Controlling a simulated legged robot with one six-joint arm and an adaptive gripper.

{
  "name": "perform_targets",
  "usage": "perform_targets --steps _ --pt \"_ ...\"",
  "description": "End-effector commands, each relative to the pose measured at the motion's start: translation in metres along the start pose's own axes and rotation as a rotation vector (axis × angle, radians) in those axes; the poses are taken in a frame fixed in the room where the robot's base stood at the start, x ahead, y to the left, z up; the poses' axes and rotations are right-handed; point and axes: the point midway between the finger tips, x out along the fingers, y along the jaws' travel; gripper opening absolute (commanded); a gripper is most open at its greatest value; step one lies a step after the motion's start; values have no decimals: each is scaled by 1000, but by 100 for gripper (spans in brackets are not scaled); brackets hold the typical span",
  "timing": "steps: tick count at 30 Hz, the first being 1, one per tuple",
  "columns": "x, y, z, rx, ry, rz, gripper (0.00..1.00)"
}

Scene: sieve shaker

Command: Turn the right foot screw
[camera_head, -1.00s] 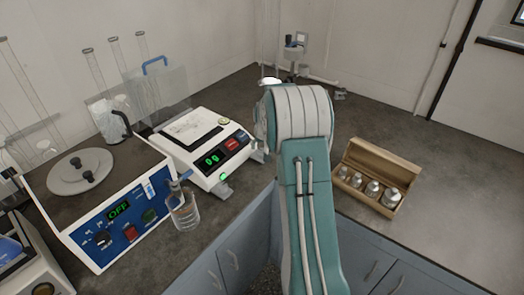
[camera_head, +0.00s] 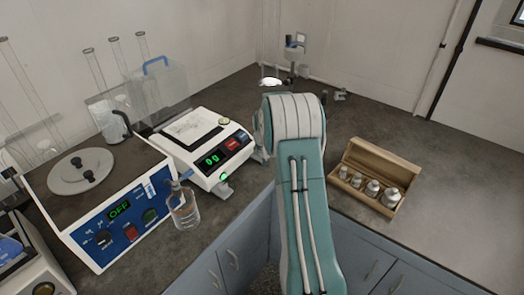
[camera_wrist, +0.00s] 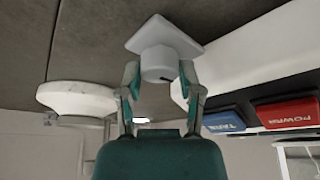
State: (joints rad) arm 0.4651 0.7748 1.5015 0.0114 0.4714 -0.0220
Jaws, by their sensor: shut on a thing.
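The balance (camera_head: 238,143) stands on the counter with its display lit green, left of my arm in the head view. Its front shows in the wrist view (camera_wrist: 245,60), with blue and red buttons. A pale foot screw (camera_wrist: 158,62), with a squarish plate and a short round knob, shows at the top middle of the wrist view. My gripper (camera_wrist: 161,76) has one finger on each side of the knob and is shut on it. In the head view my arm hides the gripper and the right foot screw.
A wooden box (camera_head: 402,172) of metal weights lies right of my arm. The counter at far right is clear.

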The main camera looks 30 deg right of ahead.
Motion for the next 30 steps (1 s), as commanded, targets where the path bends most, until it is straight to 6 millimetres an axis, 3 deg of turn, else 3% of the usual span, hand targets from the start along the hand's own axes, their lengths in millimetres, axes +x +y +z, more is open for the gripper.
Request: perform_targets --steps 15,25,26,27,30 --pt "3 -1 2 154 -5 64 0" --pt "3 -1 2 159 -5 66 0" --pt "3 -1 2 159 -6 66 61" --pt "3 -1 2 159 -6 66 78" --pt "2 -1 2 159 -4 66 82"
